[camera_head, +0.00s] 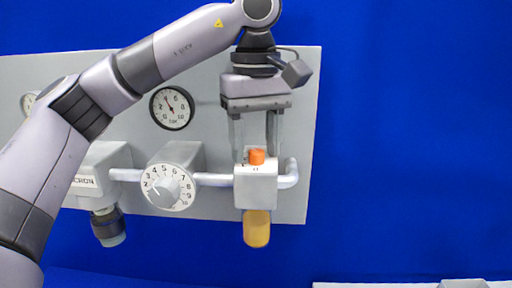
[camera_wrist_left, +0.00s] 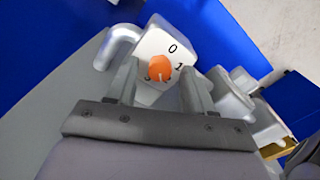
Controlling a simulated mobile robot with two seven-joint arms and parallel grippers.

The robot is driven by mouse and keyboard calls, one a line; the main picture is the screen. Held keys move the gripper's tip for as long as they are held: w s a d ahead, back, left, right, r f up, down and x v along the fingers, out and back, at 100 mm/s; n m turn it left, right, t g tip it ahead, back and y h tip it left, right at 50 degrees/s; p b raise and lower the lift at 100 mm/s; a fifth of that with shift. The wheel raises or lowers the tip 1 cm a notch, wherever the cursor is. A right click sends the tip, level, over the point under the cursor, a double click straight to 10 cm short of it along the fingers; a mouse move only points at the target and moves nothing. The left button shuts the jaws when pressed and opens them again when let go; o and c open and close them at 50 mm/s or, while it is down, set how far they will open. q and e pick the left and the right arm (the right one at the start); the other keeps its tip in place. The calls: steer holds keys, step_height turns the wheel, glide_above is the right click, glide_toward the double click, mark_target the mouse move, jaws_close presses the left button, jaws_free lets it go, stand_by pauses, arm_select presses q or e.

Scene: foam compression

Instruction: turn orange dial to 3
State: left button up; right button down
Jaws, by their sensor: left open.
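The orange dial (camera_head: 257,156) sits on top of a white valve block (camera_head: 256,188) at the right end of the pipe. In the left wrist view the orange dial (camera_wrist_left: 159,69) shows on the block's white top face, with 0 and 1 readable beside it. Further digits on its near side are partly hidden, and I cannot tell surely which number it points to. My left gripper (camera_head: 255,146) points down from above, open, with one finger on each side of the dial. The fingers (camera_wrist_left: 158,86) look apart from the dial. My right gripper is not in view.
A grey panel (camera_head: 225,130) carries a round gauge (camera_head: 172,108), a large numbered white knob (camera_head: 167,186) and a pipe (camera_head: 213,180). A yellow bottle-like part (camera_head: 257,229) hangs under the valve block. Blue wall fills the right side, with a pale surface (camera_head: 370,285) at lower right.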

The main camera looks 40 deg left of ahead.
arm_select(q)
steer(key=shift+c, duration=0.3)
jaws_close()
steer(key=shift+r+m+p, duration=0.15)
steer(key=shift+m+p, duration=0.85)
steer(key=shift+p, duration=0.25)
steer(key=shift+m+p, duration=0.9)
steer(key=shift+m, duration=0.3)
steer(key=shift+w+m, duration=0.1)
steer(key=shift+m, duration=0.7)
steer(key=shift+d+f+m+p, duration=0.1)
steer(key=shift+m+p, duration=0.05)
steer(key=shift+m, duration=0.55)
steer(key=shift+f+m+p, duration=0.1)
steer(key=shift+m+p, duration=0.05)
steer(key=shift+m, duration=0.55)
